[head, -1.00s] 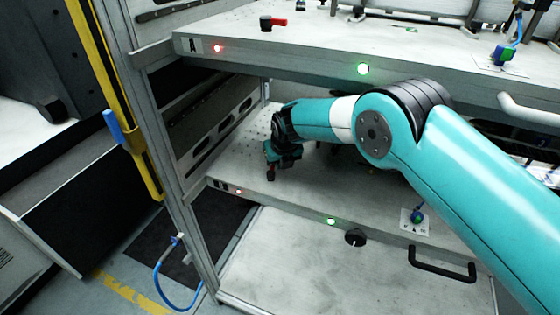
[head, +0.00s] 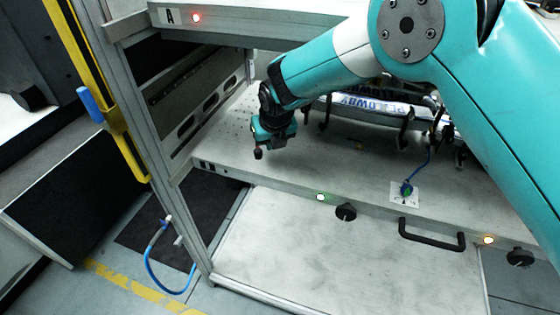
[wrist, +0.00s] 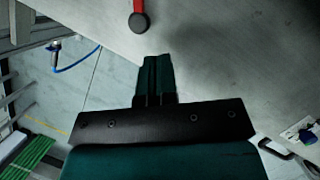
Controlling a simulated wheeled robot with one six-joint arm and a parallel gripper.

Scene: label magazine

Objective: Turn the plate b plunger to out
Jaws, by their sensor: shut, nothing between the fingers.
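The plate b plunger shows in the wrist view as a red bar (wrist: 138,6) with a round dark knob (wrist: 138,23), cut off by the top edge. My gripper (wrist: 156,60) is shut and empty, its fingertips apart from the knob and a little to its lower right in that view. In the head view my gripper (head: 258,153) hangs over the left front part of plate b (head: 330,170), pointing down. I cannot make out the plunger there; my gripper and arm cover part of the plate.
Plate a (head: 235,28) lies above, close over my arm. A blue-hosed fitting (head: 407,188) stands on plate b. A frame post (head: 165,170) stands left.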

